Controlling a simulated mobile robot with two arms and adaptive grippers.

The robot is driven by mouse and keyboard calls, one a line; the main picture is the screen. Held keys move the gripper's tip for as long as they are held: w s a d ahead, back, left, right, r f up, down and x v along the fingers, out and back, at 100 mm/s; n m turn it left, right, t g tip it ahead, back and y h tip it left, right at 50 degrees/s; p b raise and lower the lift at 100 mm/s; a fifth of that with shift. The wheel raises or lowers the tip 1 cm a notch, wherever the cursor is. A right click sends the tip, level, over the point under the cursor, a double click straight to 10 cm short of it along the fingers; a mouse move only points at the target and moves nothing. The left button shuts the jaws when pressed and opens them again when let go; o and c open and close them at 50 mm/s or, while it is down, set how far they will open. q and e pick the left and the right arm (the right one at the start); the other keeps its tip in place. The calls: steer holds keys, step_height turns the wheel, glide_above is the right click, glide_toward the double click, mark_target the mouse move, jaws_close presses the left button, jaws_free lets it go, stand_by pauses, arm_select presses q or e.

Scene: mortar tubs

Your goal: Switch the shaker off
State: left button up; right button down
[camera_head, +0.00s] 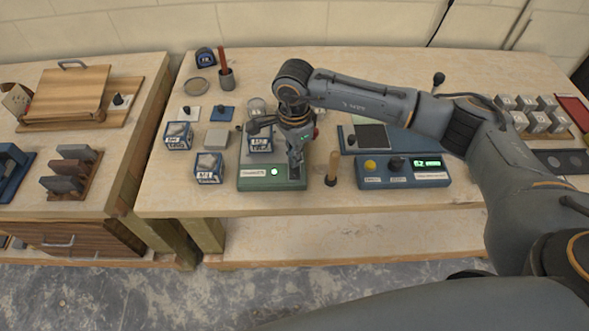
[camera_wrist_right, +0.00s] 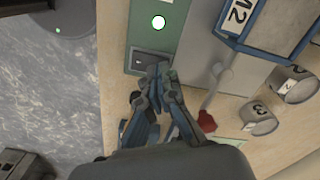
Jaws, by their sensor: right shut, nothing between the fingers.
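The shaker is a green box (camera_head: 258,184) near the front edge of the table, with a labelled front, and its panel also shows in the right wrist view (camera_wrist_right: 138,20). A round lamp (camera_head: 275,171) on it glows whitish green; it shows bright in the wrist view (camera_wrist_right: 158,22). A dark switch (camera_wrist_right: 143,60) sits in the panel beside the lamp. My right gripper (camera_head: 295,163) points down over the switch end, shut and empty. In the wrist view its fingertips (camera_wrist_right: 157,70) are at the switch's edge; I cannot tell if they touch. My left gripper is not in view.
A blue unit with a green display (camera_head: 427,163) stands to the right, with a wooden-handled tool (camera_head: 333,168) between. Labelled cube moulds (camera_head: 208,168) stand to the left. A blue scale (camera_head: 350,140) is behind. The front strip of the table at left is clear.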

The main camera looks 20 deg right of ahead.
steer(key=shift+f+b, duration=0.45)
steer(key=shift+f, duration=0.1)
steer(key=shift+r, duration=0.1)
steer(key=shift+r+p, duration=1.45)
steer(key=shift+r, duration=2)
